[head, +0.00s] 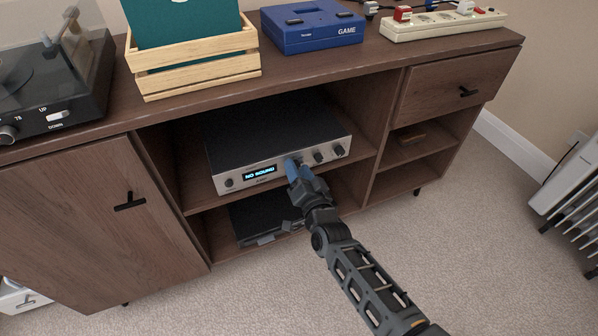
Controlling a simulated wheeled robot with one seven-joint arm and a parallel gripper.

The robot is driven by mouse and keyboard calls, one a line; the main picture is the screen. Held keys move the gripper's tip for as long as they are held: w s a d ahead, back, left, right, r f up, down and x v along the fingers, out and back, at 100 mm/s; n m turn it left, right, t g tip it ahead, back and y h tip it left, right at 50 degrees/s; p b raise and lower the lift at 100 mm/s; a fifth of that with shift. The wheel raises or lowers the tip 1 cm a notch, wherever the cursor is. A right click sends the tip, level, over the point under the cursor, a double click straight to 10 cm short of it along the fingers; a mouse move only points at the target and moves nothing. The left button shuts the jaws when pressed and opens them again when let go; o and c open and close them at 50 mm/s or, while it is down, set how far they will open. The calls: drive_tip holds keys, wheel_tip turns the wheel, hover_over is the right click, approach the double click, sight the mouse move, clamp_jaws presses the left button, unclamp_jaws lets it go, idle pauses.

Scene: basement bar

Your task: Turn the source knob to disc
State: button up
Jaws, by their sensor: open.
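The amplifier (285,142) sits on the upper shelf of the wooden cabinet, with a silver front and a lit display (260,172) reading "NO SOUND". One small knob (229,182) is left of the display. Two dark knobs, one (319,157) nearer the middle and one (339,150) at the far right, show to the right of my gripper. My gripper (295,170) is at the front panel, just right of the display, with blue fingertips. It covers part of the panel, so a knob behind it is largely hidden. I cannot tell whether the fingers touch it. The knob labels are too small to read.
The cabinet (165,220) has a lower shelf with a dark device (255,222). On top are a turntable (50,80), a wooden crate (195,80), a blue game console (312,30) and a power strip (445,24). A radiator (570,185) stands at right. The carpet in front is clear.

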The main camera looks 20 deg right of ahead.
clamp_jaws()
idle(0.4)
drive_tip(key=shift+n, duration=0.4)
drive_tip(key=n, duration=1.1)
drive_tip(key=shift+f+t+b, duration=0.1)
drive_tip(key=shift+t+b, duration=0.2)
drive_tip(key=shift+b, duration=0.05)
drive_tip(key=shift+n, duration=0.3)
unclamp_jaws()
